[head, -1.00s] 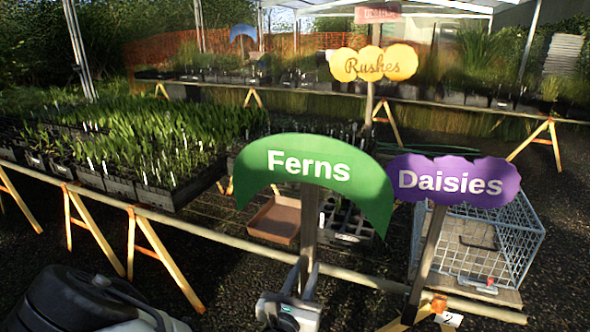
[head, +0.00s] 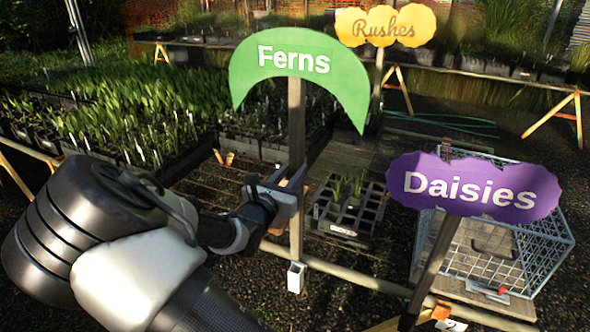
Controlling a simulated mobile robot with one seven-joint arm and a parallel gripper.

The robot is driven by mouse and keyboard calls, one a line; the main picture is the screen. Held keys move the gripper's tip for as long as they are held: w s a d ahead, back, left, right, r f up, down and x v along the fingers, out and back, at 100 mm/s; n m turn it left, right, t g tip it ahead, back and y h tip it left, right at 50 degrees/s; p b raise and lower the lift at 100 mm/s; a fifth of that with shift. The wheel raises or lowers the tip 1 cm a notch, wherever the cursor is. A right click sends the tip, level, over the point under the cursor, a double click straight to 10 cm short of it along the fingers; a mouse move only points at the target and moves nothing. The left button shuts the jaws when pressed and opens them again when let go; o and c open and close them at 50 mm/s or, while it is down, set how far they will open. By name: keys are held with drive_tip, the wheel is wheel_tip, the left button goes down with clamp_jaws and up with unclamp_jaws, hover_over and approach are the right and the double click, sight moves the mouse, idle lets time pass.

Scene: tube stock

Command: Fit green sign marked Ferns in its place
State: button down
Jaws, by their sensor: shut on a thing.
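The green crescent-shaped sign marked Ferns (head: 318,68) is upright, on a grey wooden post. My gripper (head: 283,195) is shut on this post, about midway down, and my arm reaches in from the lower left. The post's lower end comes down to a small white socket (head: 296,278) beside the front rail. I cannot tell whether the post end is inside the socket or just above or in front of it.
A purple Daisies sign (head: 475,188) on a tilted post stands to the right, before a wire cage (head: 540,255). A yellow Rushes sign (head: 385,27) is behind. A black cell tray (head: 347,212) lies right of the post. Seedling trays (head: 165,165) fill the left.

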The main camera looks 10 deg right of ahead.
wheel_tip(320, 180, down, 5)
drive_tip(key=b, duration=0.4)
drive_tip(key=shift+f, duration=0.15)
idle(0.7)
drive_tip(key=shift+f, duration=0.1)
idle(0.4)
drive_tip(key=shift+f+b, duration=0.45)
drive_tip(key=shift+f, duration=0.45)
drive_tip(key=shift+f+b, duration=0.75)
drive_tip(key=shift+f, duration=0.8)
